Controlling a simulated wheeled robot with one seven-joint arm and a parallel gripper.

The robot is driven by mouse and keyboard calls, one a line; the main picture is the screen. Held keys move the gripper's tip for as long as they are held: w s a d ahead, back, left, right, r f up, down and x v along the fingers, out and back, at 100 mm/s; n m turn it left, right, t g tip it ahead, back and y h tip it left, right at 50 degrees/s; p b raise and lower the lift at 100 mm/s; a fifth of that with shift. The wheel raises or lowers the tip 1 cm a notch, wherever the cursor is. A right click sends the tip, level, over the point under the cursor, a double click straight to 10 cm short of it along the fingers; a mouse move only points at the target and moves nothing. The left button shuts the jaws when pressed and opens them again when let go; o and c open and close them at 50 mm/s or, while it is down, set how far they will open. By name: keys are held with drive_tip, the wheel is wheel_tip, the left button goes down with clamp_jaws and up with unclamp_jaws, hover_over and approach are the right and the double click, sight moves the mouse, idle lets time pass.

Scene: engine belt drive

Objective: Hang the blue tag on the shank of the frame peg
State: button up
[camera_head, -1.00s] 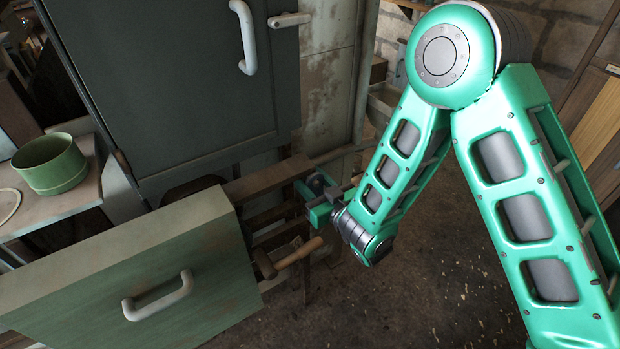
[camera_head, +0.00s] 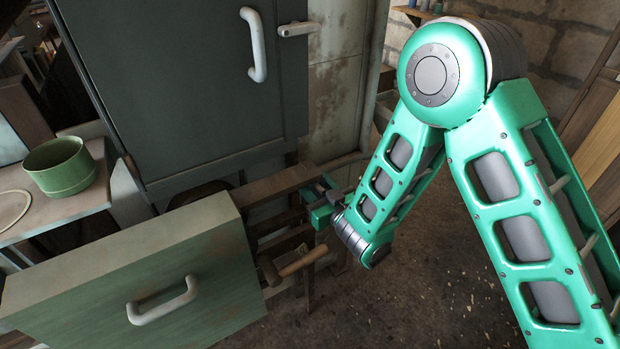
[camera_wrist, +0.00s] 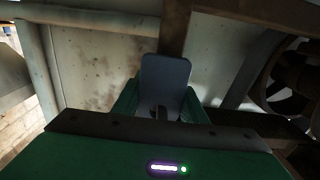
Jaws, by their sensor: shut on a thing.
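The blue tag (camera_wrist: 166,78) is a flat, dark blue plate that stands up in front of the wrist camera, with a slot near its lower end. My gripper (camera_wrist: 162,103) is shut on the lower part of the tag, with a green finger on each side. In the head view my gripper (camera_head: 318,198) is at the end of the wooden bench beam, beside the cabinet's lower right corner. The tag cannot be made out clearly there. I cannot pick out the frame peg in either view.
A grey-green cabinet (camera_head: 185,90) stands behind, and an open green drawer (camera_head: 130,285) juts out at the lower left. A wooden-handled mallet (camera_head: 303,262) sticks out below my gripper. A green pot (camera_head: 60,166) stands on a side table. The floor (camera_head: 430,285) at right is open.

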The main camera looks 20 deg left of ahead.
drive_tip(key=o, duration=1.1)
drive_tip(key=shift+d, duration=0.1)
